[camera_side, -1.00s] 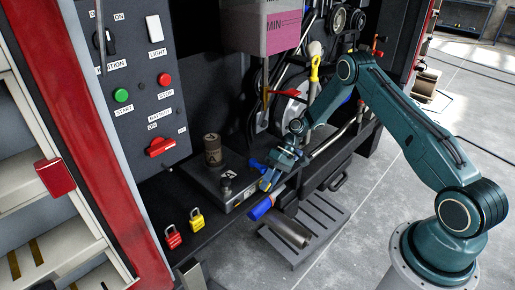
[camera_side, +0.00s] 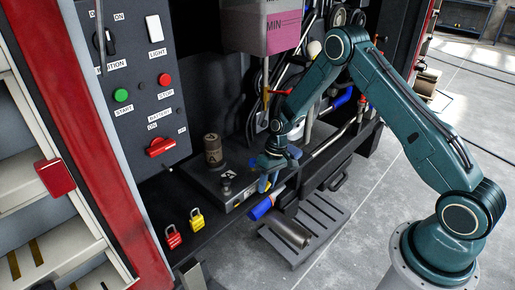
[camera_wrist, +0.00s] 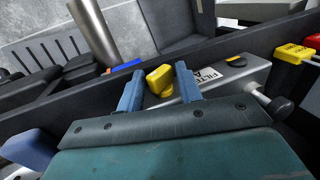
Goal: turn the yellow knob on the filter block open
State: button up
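The yellow knob (camera_wrist: 160,79) shows in the wrist view on the near end of the grey filter block (camera_wrist: 248,84), beside its FILTER label. My gripper (camera_wrist: 158,72) is open, with one blue finger on each side of the knob. The knob lies in the gap between the fingers; I cannot tell whether either finger touches it. In the side view my gripper (camera_side: 264,183) points down at the right end of the block. The knob is hidden there behind the gripper.
Red (camera_side: 173,238) and yellow (camera_side: 197,220) padlocks hang at the shelf edge. A brown canister (camera_side: 213,150) stands behind. A red lever (camera_side: 280,91) is above.

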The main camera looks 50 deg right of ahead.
jog(key=shift+a+h, duration=0.15)
jog(key=shift+h, duration=0.6)
jog(key=shift+a+h, duration=0.15)
jog(key=shift+h, duration=0.6)
jog(key=shift+r, duration=0.45)
notch_tip(320, 180, up, 14)
jog(key=s+r+t, duration=0.1)
jog(key=s+r, duration=0.3)
jog(key=r, duration=0.3)
jog(key=s+a+r+t, duration=0.1)
jog(key=s+r, duration=0.4)
jog(key=r, duration=0.2)
jog(key=shift+a, duration=0.15)
jog(key=shift+r, duration=0.1)
